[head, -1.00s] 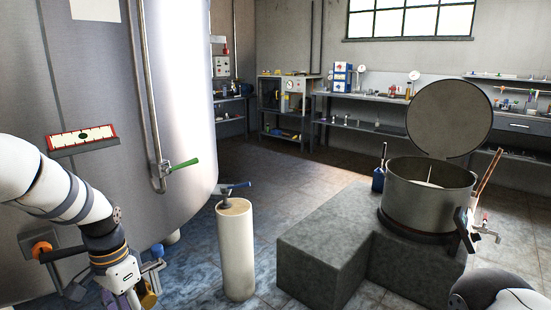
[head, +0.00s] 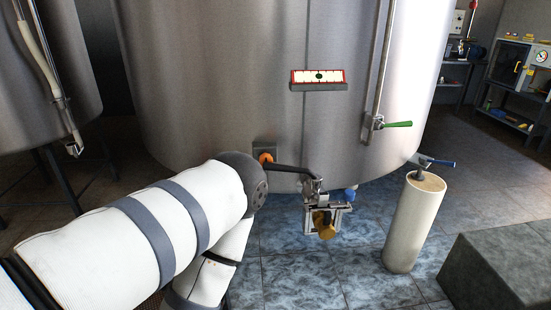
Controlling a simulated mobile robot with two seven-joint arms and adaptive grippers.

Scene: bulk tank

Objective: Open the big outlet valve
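The large steel tank (head: 230,75) fills the middle of the head view. Low on its wall, an orange hub (head: 265,158) sits on a dark plate, with a dark lever (head: 287,167) reaching right. The lever's far end meets or overlaps a silver metal fitting (head: 313,187) with yellow and blue parts. This looks like the big outlet valve, though its exact joints are unclear. My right gripper does not show.
A green-handled valve (head: 397,125) is on the tank's vertical pipe. A pale cylinder (head: 412,225) with a blue-handled piece (head: 438,162) on top stands to the right. A stone block (head: 495,275) is at lower right. Another tank (head: 60,60) stands at left.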

